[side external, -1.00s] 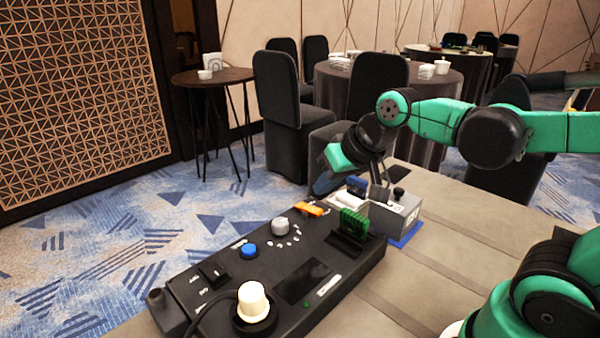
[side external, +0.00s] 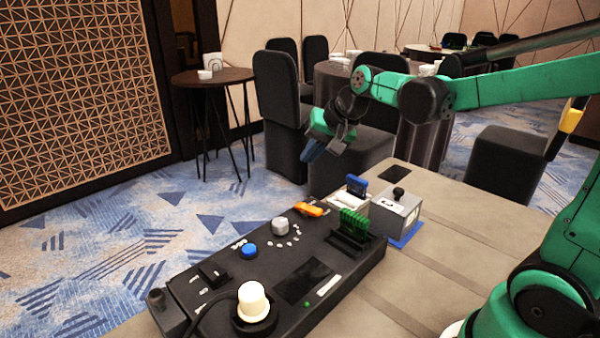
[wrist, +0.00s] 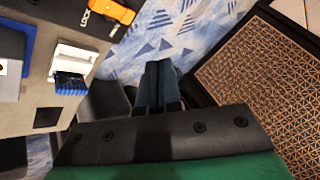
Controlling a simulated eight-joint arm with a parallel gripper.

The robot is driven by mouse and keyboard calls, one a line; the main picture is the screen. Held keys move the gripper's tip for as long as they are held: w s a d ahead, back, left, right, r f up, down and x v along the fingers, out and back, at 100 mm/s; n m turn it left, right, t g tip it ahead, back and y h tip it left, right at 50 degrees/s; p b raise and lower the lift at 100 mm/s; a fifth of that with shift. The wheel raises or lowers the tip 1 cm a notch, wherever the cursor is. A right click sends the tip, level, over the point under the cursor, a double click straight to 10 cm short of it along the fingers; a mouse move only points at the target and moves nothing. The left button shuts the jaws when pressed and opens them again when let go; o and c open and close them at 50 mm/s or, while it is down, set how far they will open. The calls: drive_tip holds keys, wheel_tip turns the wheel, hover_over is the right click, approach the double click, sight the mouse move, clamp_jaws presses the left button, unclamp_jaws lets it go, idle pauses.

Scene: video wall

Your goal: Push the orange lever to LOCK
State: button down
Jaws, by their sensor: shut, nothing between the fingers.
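The orange lever (side external: 309,209) lies on the far edge of the black control panel (side external: 222,322), beside a grey knob. It also shows at the top of the wrist view (wrist: 112,10), partly cut off by the frame edge. My gripper (side external: 312,152) is shut and empty. It hangs in the air beyond the panel, above and apart from the lever. In the wrist view its closed fingers (wrist: 158,85) point toward the blue carpet, with the lever up and to the left of them.
The panel also bears a grey knob (side external: 281,227), a blue button (side external: 249,251), a white knob (side external: 253,300) and a green connector (side external: 353,224). A white block with a blue top (side external: 350,202) and a grey joystick box (side external: 396,214) stand behind.

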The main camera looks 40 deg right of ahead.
approach(310, 209)
drive_tip(key=shift+w+r+x, duration=0.1)
drive_tip(key=shift+w+x, duration=0.05)
drive_tip(key=shift+x, duration=0.8)
drive_tip(key=shift+w+r+x, duration=0.1)
drive_tip(key=shift+w+x, duration=0.05)
drive_tip(key=shift+x, duration=0.75)
drive_tip(key=shift+w+r+x, duration=0.15)
drive_tip(key=shift+x, duration=0.8)
drive_tip(key=shift+f, duration=0.2)
drive_tip(key=shift+f, duration=0.25)
drive_tip(key=shift+s+f, duration=0.15)
drive_tip(key=shift+f, duration=0.3)
idle(0.5)
drive_tip(key=shift+r, duration=0.9)
drive_tip(key=shift+w+r, duration=0.2)
drive_tip(key=shift+r, duration=0.6)
drive_tip(key=shift+w+r, duration=0.25)
drive_tip(key=shift+r, duration=0.6)
drive_tip(key=shift+w+r, duration=0.2)
drive_tip(key=shift+r, duration=0.6)
